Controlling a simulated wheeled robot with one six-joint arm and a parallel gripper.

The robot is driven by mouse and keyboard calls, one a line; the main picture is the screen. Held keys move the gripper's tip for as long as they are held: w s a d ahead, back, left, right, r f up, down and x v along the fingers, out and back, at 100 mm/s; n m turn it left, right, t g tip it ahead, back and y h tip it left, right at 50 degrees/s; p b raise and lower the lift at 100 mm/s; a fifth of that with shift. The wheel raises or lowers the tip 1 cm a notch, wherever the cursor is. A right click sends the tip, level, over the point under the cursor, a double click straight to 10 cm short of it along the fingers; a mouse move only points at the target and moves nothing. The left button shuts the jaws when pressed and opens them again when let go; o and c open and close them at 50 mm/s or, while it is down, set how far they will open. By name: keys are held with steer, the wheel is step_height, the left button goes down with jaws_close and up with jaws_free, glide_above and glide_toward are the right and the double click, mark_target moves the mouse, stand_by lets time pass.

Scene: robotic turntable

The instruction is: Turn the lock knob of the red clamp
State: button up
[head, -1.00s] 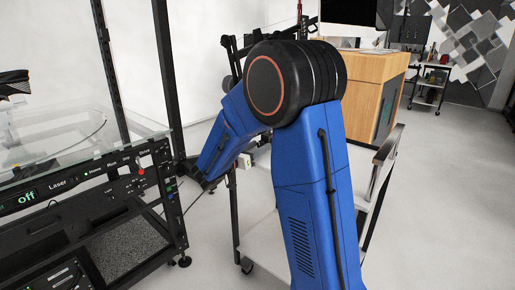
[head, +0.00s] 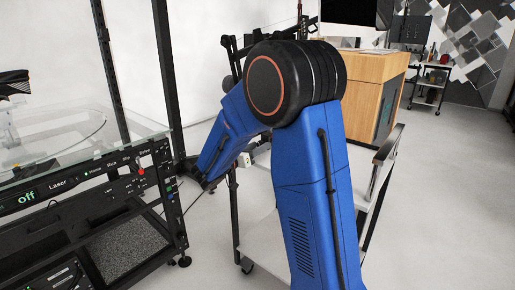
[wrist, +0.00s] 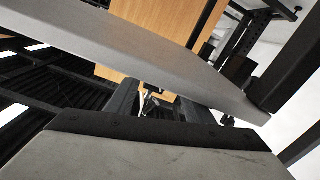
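I cannot make out the red clamp or its lock knob in either view. A small red control (head: 141,170) shows on the front panel of the black rack in the head view, but it does not look like a clamp. My gripper (wrist: 157,106) shows in the wrist view as two dark fingers with a gap between them, beyond a grey body with a black edge. It looks open, with nothing clearly held. In the head view my blue arm bends down to the left, and I cannot make out the gripper there.
The black rack (head: 110,225) with a glass top (head: 120,145) stands at left. A grey cart (head: 262,232) stands behind my arm, and a wooden cabinet (head: 365,85) farther back. In the wrist view a grey slab (wrist: 130,58) crosses close above the fingers. Floor at right is clear.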

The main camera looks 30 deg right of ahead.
steer(key=shift+a, duration=0.1)
steer(key=v, duration=1.7)
steer(key=shift+s, duration=0.1)
steer(key=w+d+n, duration=0.2)
steer(key=d+n, duration=0.3)
steer(key=n, duration=0.5)
steer(key=w+d+n, duration=0.2)
steer(key=d+n, duration=0.3)
steer(key=n, duration=0.6)
steer(key=w+d+n, duration=0.2)
steer(key=d+n, duration=0.3)
steer(key=n, duration=0.5)
steer(key=shift+d+n, duration=0.3)
steer(key=shift+d, duration=0.05)
steer(key=c, duration=1.1)
